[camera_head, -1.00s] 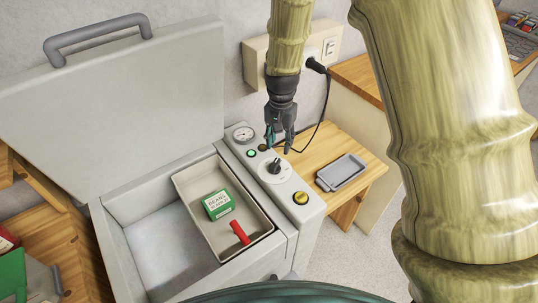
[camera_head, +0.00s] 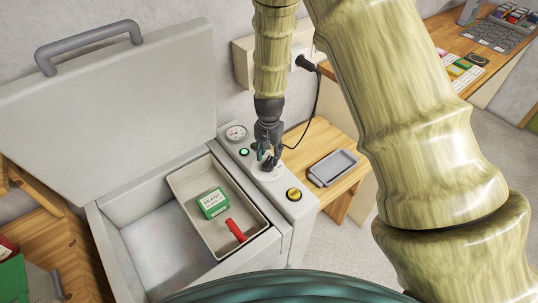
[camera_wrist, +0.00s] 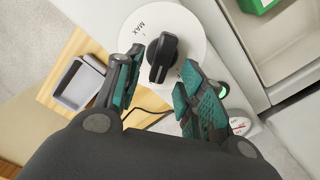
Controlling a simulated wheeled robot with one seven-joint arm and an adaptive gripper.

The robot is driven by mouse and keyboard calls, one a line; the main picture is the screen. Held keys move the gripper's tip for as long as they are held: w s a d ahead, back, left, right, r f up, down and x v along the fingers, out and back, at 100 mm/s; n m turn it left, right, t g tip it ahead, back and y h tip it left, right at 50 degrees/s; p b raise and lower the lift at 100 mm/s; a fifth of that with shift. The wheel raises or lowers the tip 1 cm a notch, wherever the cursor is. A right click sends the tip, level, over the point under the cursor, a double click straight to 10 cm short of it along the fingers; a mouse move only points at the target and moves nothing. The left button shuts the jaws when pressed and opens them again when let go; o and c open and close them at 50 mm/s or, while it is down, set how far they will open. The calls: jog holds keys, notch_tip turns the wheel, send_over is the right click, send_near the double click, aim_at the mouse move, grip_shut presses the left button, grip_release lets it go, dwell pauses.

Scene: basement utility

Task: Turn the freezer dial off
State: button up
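The freezer dial (camera_wrist: 163,59) is a black knob on a round white plate with "MAX" printed on it. It is on the control panel (camera_head: 248,170) at the freezer's right side. My gripper (camera_head: 266,161) is at the dial, pointing down. In the wrist view my gripper (camera_wrist: 152,84) is open, with a teal-padded finger on either side of the knob's near end. I cannot tell whether either finger touches it. In the head view the gripper hides most of the knob.
The freezer lid (camera_head: 110,105) stands open. Inside, a tray (camera_head: 190,211) holds a green box (camera_head: 213,203) and a red item (camera_head: 236,230). The panel also has a gauge (camera_head: 236,133), a green light (camera_head: 244,152) and a yellow button (camera_head: 294,194). A grey tray (camera_head: 333,167) lies on the wooden table.

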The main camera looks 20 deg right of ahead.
jog(key=shift+f, duration=0.95)
grip_shut()
